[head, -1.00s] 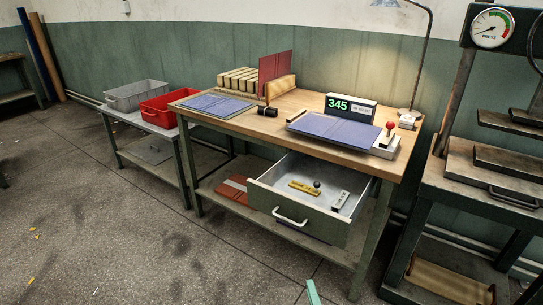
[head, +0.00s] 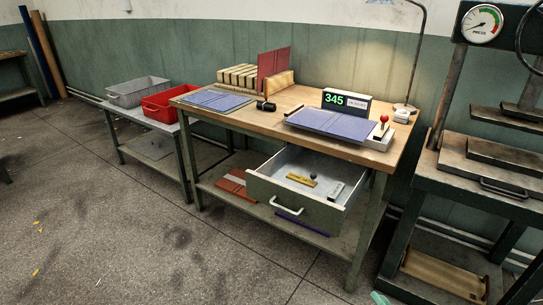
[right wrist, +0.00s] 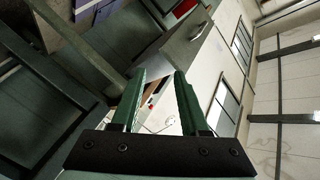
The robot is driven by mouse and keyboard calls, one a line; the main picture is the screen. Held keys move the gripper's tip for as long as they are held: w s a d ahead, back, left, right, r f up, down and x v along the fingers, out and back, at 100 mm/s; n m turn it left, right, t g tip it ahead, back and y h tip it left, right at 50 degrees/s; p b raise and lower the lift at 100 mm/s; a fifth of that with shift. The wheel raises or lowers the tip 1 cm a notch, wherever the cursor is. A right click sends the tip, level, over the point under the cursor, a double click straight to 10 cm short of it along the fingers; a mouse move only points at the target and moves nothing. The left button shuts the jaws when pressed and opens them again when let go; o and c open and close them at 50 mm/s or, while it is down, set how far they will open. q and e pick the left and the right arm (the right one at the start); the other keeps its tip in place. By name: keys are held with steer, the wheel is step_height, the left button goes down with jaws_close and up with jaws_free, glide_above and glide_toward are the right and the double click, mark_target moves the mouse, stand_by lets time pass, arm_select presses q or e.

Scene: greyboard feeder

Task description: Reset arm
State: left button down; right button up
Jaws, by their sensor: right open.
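My right gripper (right wrist: 158,85) is open and empty in the right wrist view, its two green fingers apart with nothing between them. In the head view only a small teal piece of it (head: 379,298) shows at the bottom edge, well in front of the workbench (head: 250,113) and clear of it. My left gripper is in neither current view.
An open drawer (head: 287,208) with small tools sticks out under the workbench. Blue folders, a 345 display (head: 346,102) and a red-knobbed device stand on top. A press (head: 495,150) stands right, a low table with grey and red bins (head: 170,103) left. Floor is free in front.

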steer(key=s+a+f+n+g+h, duration=0.2)
steer(key=s+f+n+g, duration=0.15)
steer(key=s+n, duration=0.4)
steer(key=s+a+f+n+g+h, duration=0.1)
steer(key=s+f+n+g, duration=0.3)
steer(key=s, duration=0.6)
steer(key=w+a+r+m, duration=0.2)
steer(key=a+m, duration=0.1)
steer(key=a, duration=0.6)
arm_select(q)
step_height(320, 180, up, 13)
steer(key=s+a+p, duration=0.1)
steer(key=a+p, duration=0.2)
steer(key=p, duration=1.4)
steer(key=shift+s+n+y, duration=0.4)
arm_select(e)
step_height(320, 180, up, 13)
steer(key=s+d+m, duration=0.1)
steer(key=d, duration=0.1)
steer(key=shift+s+r+t, duration=0.2)
steer(key=shift+s+t, duration=0.15)
steer(key=shift+s, duration=0.05)
arm_select(q)
steer(key=shift+d+f, duration=0.1)
